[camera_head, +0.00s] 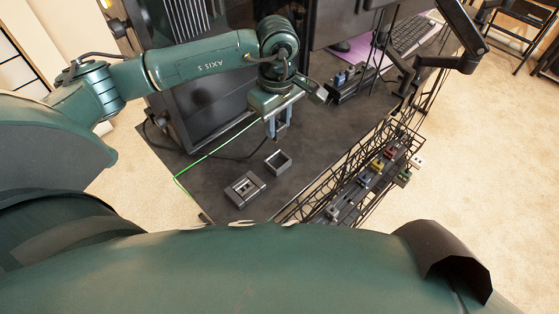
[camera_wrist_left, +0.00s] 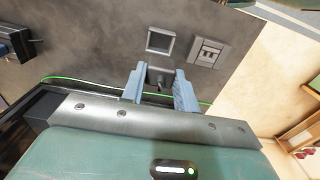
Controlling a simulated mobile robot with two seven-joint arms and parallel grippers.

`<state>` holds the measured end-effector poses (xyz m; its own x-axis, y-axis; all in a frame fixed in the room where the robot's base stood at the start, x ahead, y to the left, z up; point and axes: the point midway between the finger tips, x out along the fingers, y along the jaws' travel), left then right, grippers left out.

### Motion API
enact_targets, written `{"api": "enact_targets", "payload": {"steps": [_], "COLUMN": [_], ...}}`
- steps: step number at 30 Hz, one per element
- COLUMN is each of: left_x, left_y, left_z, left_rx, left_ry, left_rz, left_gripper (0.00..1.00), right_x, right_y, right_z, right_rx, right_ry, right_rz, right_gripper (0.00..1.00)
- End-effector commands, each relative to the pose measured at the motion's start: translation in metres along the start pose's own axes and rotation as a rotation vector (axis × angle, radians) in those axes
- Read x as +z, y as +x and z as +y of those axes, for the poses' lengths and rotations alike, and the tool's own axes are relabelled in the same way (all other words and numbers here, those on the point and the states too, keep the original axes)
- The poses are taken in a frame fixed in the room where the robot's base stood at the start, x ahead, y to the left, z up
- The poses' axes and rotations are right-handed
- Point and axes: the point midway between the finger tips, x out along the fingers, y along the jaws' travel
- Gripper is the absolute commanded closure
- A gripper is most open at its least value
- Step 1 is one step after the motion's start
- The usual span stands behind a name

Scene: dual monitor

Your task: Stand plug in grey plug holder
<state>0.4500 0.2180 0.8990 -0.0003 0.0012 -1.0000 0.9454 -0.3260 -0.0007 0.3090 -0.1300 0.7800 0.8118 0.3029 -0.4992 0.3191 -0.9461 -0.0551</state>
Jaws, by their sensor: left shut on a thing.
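My left gripper (camera_head: 277,130) hangs over the dark desk, and its blue-grey fingers also show in the wrist view (camera_wrist_left: 159,82). It is shut on the plug (camera_wrist_left: 160,77), a small dark piece between the fingers with a black cord. The plug is mostly hidden by the gripper in the head view. A hollow square grey holder (camera_head: 278,161) lies on the desk just in front of the gripper, and it shows in the wrist view (camera_wrist_left: 160,40), apart from the plug. Its opening looks empty. My right gripper is not in view.
A grey block with slots (camera_head: 245,188) sits next to the holder, towards the desk's near edge. A green cable (camera_head: 213,153) crosses the desk. A wire rack with several plugs (camera_head: 376,165) runs along the desk's right edge. Monitors and a keyboard (camera_head: 411,34) stand farther back.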

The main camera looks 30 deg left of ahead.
Motion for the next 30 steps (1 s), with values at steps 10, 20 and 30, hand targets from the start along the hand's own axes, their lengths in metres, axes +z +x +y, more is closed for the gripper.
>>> {"api": "enact_targets", "payload": {"steps": [10,20,30], "left_x": [0.001,0.001,0.000], "left_y": [0.055,0.090,0.100], "left_z": [0.000,0.000,0.001], "left_rx": [-0.004,-0.005,0.000], "left_ry": [0.003,0.002,0.004], "left_rz": [-0.001,-0.002,0.000], "left_gripper": [0.93,0.93,0.93], "right_x": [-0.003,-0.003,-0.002], "right_y": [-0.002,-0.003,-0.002], "right_z": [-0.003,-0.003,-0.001], "right_rx": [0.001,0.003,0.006], "right_ry": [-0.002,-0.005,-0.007], "right_rz": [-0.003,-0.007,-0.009], "right_gripper": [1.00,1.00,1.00]}}
